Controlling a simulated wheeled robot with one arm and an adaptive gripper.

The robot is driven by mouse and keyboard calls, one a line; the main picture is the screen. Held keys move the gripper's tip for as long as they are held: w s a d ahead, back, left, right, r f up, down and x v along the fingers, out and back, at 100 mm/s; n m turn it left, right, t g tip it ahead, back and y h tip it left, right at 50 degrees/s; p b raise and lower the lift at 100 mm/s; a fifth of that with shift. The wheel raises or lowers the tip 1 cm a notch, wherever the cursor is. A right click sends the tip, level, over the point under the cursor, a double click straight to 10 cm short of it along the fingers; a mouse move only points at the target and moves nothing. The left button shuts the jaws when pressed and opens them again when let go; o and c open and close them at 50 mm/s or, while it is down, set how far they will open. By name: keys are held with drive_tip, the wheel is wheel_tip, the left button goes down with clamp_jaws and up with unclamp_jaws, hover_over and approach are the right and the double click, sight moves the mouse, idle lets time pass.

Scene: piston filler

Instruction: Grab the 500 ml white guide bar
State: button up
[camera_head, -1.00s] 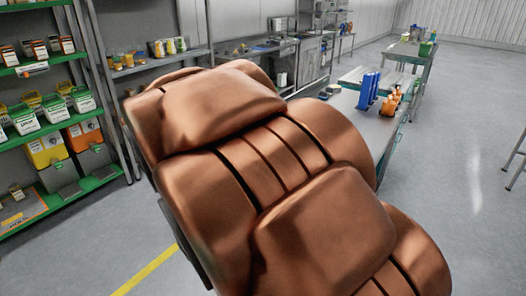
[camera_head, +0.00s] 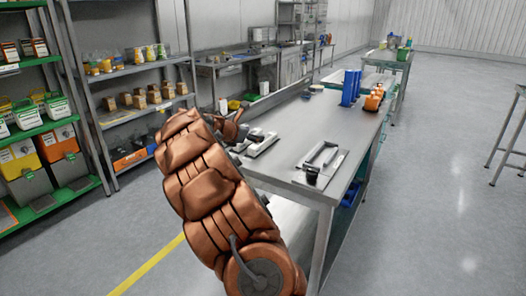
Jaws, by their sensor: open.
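My gripper (camera_head: 240,127) is at the far end of my copper-coloured arm, above the left edge of the long metal table (camera_head: 300,125). It is small and partly hidden by the arm; it appears open, with nothing seen in it. Just right of it, a white bar-like piece with dark parts (camera_head: 262,146) lies on the table. Further right, near the table's front edge, a flat grey piece with a white bar and a black knob (camera_head: 320,162) lies flat. I cannot read any size marking, so I cannot tell which is the 500 ml white guide bar.
Blue cylinders (camera_head: 350,88) and an orange item (camera_head: 374,98) stand at the table's far end. Shelves with boxes (camera_head: 140,98) and green-edged racks (camera_head: 45,130) line the left. The table's middle is clear, and open floor (camera_head: 440,190) lies to the right.

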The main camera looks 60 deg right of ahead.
sight(258, 144)
drive_tip(key=w+d+f+n, duration=0.1)
drive_tip(key=d+f+n, duration=0.1)
drive_tip(key=d, duration=0.1)
drive_tip(key=w+d+f+n+t+b, duration=0.1)
drive_tip(key=d+f, duration=0.1)
drive_tip(key=shift+w+h, duration=0.3)
drive_tip(key=shift+x, duration=1.35)
drive_tip(key=shift+f+x, duration=0.2)
drive_tip(key=shift+x, duration=2.05)
drive_tip(key=shift+w, duration=0.1)
clamp_jaws()
